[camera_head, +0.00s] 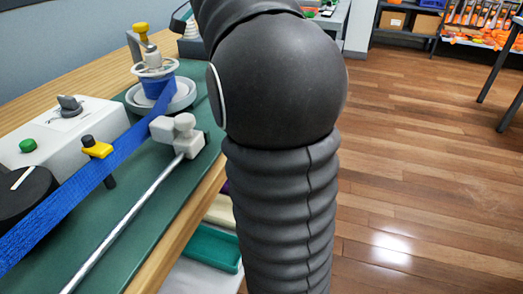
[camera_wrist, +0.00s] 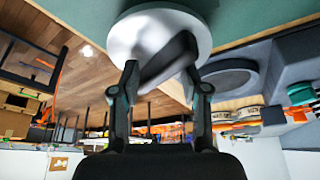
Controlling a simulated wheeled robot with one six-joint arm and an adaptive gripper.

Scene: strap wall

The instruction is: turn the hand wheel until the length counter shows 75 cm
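In the wrist view, a round silver disc (camera_wrist: 125,38), which looks like the hand wheel, is just ahead of my gripper (camera_wrist: 161,76). A dark bar (camera_wrist: 168,60) lies slantwise across it. My two fingers stand apart, one on each side of the bar. Whether they press on it I cannot make out. In the head view my dark arm hides my gripper and this disc. A blue strap (camera_head: 85,182) runs from a spool (camera_head: 150,88) past a yellow-topped clamp (camera_head: 97,149) to a black drum with a white line (camera_head: 24,192). No length counter reading shows in either view.
A pale box (camera_head: 60,130) with a green button (camera_head: 27,145) and a grey knob (camera_head: 70,104) sits on the green bench mat (camera_head: 150,215). A metal rod (camera_head: 130,215) runs along the mat. The wooden floor (camera_head: 420,170) to the right is clear.

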